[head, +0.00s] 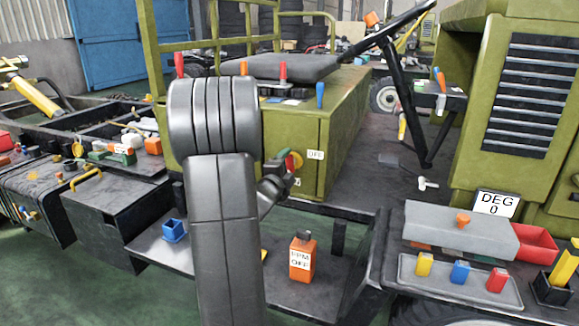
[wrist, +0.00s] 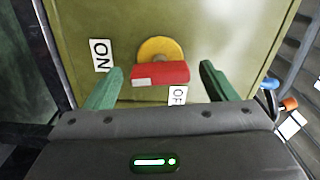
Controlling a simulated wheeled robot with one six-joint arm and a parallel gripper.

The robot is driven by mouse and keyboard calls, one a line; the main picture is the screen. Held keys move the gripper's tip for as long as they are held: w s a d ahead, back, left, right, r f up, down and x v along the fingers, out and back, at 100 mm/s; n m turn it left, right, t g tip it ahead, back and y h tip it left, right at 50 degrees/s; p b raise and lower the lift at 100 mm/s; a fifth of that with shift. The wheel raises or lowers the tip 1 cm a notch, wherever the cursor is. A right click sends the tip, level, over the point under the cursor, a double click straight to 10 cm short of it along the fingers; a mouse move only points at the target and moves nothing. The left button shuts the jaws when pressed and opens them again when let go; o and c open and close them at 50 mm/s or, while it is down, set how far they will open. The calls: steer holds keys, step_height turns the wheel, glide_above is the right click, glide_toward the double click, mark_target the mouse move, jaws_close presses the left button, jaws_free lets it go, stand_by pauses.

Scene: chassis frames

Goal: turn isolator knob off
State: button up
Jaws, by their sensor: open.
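The isolator knob is a red bar handle (wrist: 160,74) on a yellow disc (wrist: 158,47), on the green panel of the machine. In the wrist view the bar lies nearly level, with a white mark at its left end. The ON label (wrist: 102,55) is to its left and the OFF label (wrist: 178,95) is just below its right part. My gripper (wrist: 161,72) is open, with one green finger beyond each end of the bar and visible gaps. In the head view my gripper (head: 287,161) is at the knob, which my arm and fingers partly hide; the OFF label (head: 316,154) shows there.
An orange box marked RPM OFF (head: 302,260) stands on the dark shelf below. A blue cup (head: 174,230) is left of my arm. Colored levers (head: 283,71) rise above the panel. A grey tray (head: 410,272) with colored blocks is at the right.

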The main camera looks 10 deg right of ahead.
steer(key=shift+x, duration=0.95)
steer(key=shift+c, duration=0.2)
steer(key=c, duration=1)
steer(key=shift+o, duration=0.3)
